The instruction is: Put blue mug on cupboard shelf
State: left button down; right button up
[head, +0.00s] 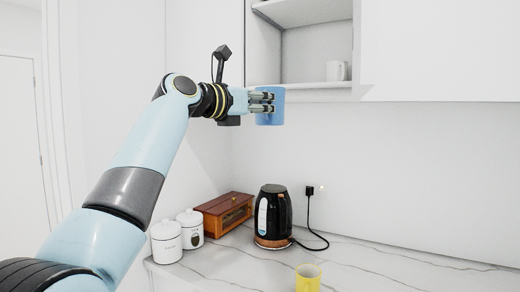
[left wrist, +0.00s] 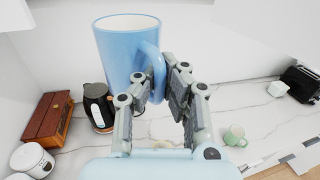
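The blue mug (head: 270,119) is upright in the air in front of the wall, at about the height of the cupboard's lower edge. My left gripper (head: 268,103) is shut on it. In the left wrist view the blue mug (left wrist: 125,45) is large, with its handle between the fingers (left wrist: 157,88). The cupboard shelf (head: 305,86) is at the upper middle of the head view, close to the mug's rim in the picture. My right gripper is not in view.
A closed white cupboard door (head: 440,50) is right of the open shelf. Below, the marble counter (head: 370,265) holds a black kettle (head: 273,215), wooden box (head: 224,212), white canisters (head: 166,242) and a yellow mug (head: 308,278). The left part of the shelf looks clear.

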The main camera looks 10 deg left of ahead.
pick_arm(q)
notch_tip(320, 180, up, 14)
jog(key=a+p, duration=0.1)
jog(key=p, duration=0.2)
jog(key=shift+s+a+r, duration=0.15)
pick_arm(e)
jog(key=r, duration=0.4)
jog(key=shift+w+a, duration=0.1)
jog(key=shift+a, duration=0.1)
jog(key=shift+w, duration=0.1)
